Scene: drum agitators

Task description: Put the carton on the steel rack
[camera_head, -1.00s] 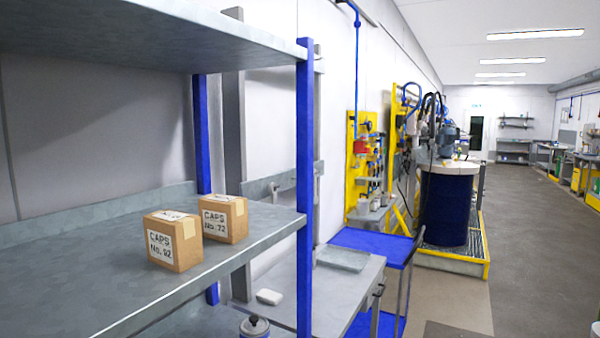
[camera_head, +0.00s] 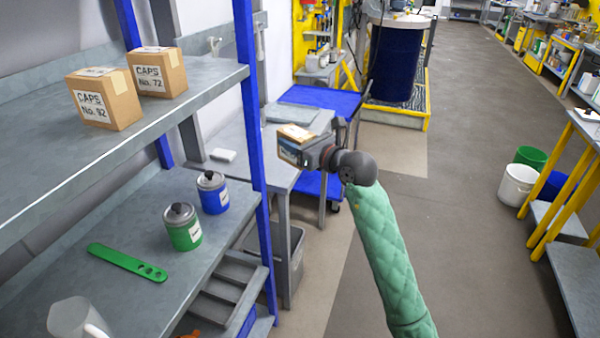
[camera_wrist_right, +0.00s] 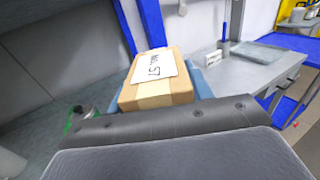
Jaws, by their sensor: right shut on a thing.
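My right gripper (camera_head: 298,151) is shut on a small brown carton (camera_head: 294,133) and holds it up in the air, right of the rack's front blue post. In the right wrist view the carton (camera_wrist_right: 158,80) shows a white label that seems to read No. 57. The gripper body hides its near side. The steel rack (camera_head: 180,118) stands at the left, with grey shelves and blue posts. Two cartons, CAPS No. 92 (camera_head: 104,98) and CAPS No. 72 (camera_head: 157,72), stand close together on its upper shelf. My left gripper is not in view.
A grey workbench (camera_head: 228,143) stands behind the rack.

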